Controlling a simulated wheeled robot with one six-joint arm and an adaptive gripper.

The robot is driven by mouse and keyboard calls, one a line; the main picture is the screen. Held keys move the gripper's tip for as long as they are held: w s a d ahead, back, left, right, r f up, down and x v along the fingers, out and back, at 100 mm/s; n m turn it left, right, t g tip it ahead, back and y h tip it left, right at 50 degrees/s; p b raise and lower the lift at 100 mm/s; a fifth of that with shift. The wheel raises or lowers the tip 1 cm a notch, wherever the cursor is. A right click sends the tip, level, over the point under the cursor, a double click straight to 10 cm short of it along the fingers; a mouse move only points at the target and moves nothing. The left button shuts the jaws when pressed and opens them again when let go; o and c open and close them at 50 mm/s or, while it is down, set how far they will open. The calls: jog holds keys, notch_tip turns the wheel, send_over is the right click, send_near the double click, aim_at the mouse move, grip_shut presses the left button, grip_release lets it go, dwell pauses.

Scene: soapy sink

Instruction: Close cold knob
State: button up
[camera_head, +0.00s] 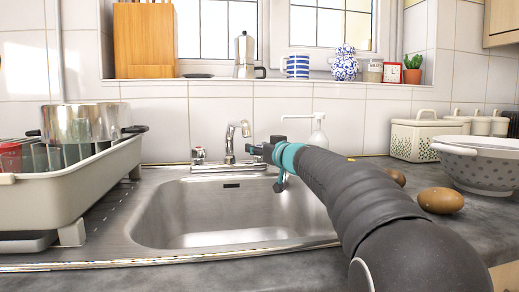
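A chrome faucet (231,145) stands on the back rim of the steel sink (230,215). One tap knob (199,155) shows left of the spout. The right side of the faucet, where a second knob might be, is largely hidden by my gripper (254,150). I cannot tell which knob is the cold one. My arm reaches in from the lower right, and the gripper is at the back of the sink, just right of the spout. Its fingers are small and dark here. I cannot tell whether they are open or touch a knob. No running water is visible.
A dish rack (75,180) with a metal pot (80,123) stands at the left. A white soap dispenser (318,132) is behind my arm. The sink basin looks empty.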

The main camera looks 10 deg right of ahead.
jog(key=shift+a+r+m+h+p, duration=0.15)
jog(key=shift+m+h+p, duration=0.25)
jog(key=shift+h, duration=0.5)
jog(key=o, duration=1.2)
jog(key=shift+c, duration=0.2)
jog(key=v, duration=1.2)
jog(key=shift+f, duration=0.4)
